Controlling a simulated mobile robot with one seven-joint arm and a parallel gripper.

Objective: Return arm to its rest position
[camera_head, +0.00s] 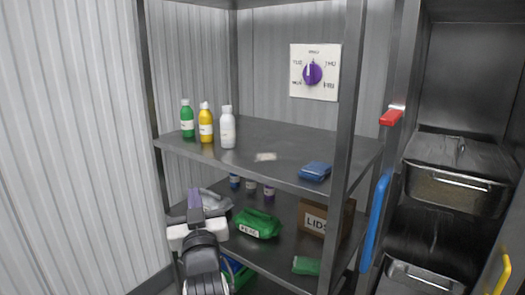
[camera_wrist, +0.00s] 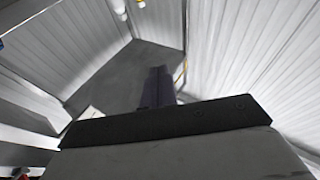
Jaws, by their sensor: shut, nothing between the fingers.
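My gripper (camera_head: 195,200) is at the lower left in the head view, pointing up in front of the left end of the metal shelf unit. Its two dark fingers are together with nothing between them. In the wrist view the closed fingers (camera_wrist: 158,88) show at the middle, above the dark gripper body. The gripper appears apart from the bottles and shelf goods, though its exact distance to the lower shelf is hard to tell.
Green (camera_head: 187,118), yellow (camera_head: 206,122) and white (camera_head: 227,127) bottles stand on the upper shelf (camera_head: 270,140), with a blue packet (camera_head: 315,171). The lower shelf holds a green bag (camera_head: 257,223) and a LIDS box (camera_head: 318,222). Metal pans (camera_head: 455,190) sit at right.

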